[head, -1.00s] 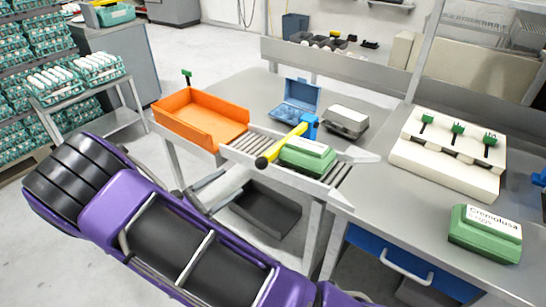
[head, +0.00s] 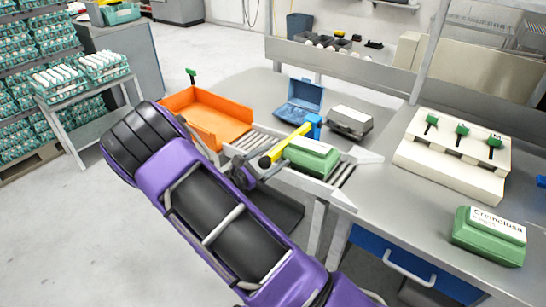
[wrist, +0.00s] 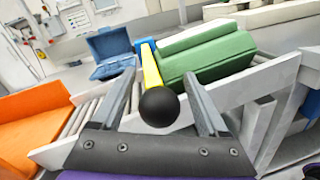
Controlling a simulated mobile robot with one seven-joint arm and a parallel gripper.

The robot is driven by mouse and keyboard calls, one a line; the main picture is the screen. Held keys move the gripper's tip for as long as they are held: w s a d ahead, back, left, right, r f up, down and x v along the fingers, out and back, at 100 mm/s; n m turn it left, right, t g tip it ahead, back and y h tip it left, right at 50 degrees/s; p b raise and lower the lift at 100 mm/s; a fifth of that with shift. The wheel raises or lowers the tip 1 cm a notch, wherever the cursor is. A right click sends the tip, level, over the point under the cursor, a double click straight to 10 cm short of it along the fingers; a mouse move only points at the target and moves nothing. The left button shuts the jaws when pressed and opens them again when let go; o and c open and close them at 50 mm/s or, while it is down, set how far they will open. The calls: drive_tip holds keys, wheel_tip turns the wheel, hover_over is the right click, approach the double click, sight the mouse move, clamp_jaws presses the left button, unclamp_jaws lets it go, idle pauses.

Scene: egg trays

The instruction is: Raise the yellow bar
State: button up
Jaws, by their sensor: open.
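The yellow bar (head: 289,143) lies low across the roller conveyor, with a black knob (head: 265,162) on its near end and a blue mount (head: 313,126) at its far end. A green egg carton (head: 312,157) sits on the rollers just right of the bar. In the wrist view the bar (wrist: 151,68) points toward me and its black knob (wrist: 159,107) shows between my fingers. My gripper (wrist: 160,92) is open, one finger on each side of the knob. I see a gap on both sides of the knob; its depth relative to the fingertips is hard to tell.
An orange tray (head: 207,134) stands at the conveyor's left end. A blue open carton (head: 299,103) and a grey carton (head: 348,123) lie behind the conveyor. A white block with green levers (head: 450,160) and another green carton (head: 488,245) stand on the right table.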

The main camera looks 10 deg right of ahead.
drive_tip(key=shift+s, duration=0.1)
clamp_jaws()
idle(0.3)
drive_tip(key=shift+d, duration=0.1)
